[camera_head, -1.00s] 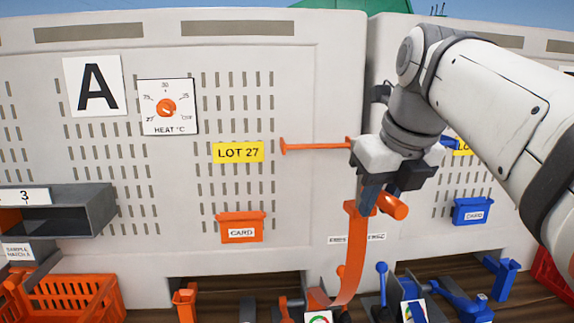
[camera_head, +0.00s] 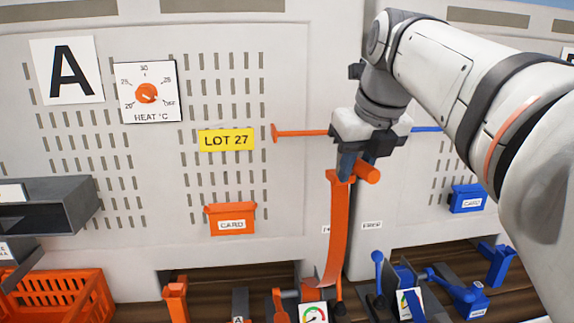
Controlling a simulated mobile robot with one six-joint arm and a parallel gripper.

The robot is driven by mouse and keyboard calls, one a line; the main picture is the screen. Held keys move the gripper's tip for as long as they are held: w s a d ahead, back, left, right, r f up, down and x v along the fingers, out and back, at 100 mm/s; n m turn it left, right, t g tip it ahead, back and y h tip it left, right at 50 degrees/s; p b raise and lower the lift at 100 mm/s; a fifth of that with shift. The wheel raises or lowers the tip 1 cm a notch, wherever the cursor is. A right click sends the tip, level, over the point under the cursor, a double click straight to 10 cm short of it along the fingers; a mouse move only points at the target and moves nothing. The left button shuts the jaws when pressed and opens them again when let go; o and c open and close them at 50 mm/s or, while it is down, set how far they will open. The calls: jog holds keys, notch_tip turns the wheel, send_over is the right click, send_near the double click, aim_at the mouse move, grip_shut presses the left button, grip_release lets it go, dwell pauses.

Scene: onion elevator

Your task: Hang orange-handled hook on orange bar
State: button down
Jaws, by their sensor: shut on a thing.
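My gripper (camera_head: 350,165) is shut on the orange-handled hook (camera_head: 367,172). The hook's round orange handle sticks out to the right of the fingers, and a long curved orange strip (camera_head: 338,230) hangs below them. The orange bar (camera_head: 303,133) stands out from the pale panel, with a flared end at its left. In the picture my gripper is just right of the bar and covers its right part. I cannot tell the depth between hook and bar.
An orange card box (camera_head: 231,219) and a yellow LOT 27 label (camera_head: 226,140) are left of the hook. A blue bar (camera_head: 427,129) shows behind my arm. Orange and blue fixtures, including a blue stand (camera_head: 496,264), crowd the shelf below. An orange crate (camera_head: 60,297) is lower left.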

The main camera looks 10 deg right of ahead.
jog(key=shift+w+f, duration=0.65)
jog(key=shift+w, duration=0.95)
jog(key=shift+w+f, duration=0.7)
jog(key=shift+w, duration=0.85)
jog(key=shift+w+f, duration=0.65)
jog(key=shift+w, duration=0.95)
jog(key=c, duration=1.1)
grip_release()
jog(key=shift+c, duration=0.2)
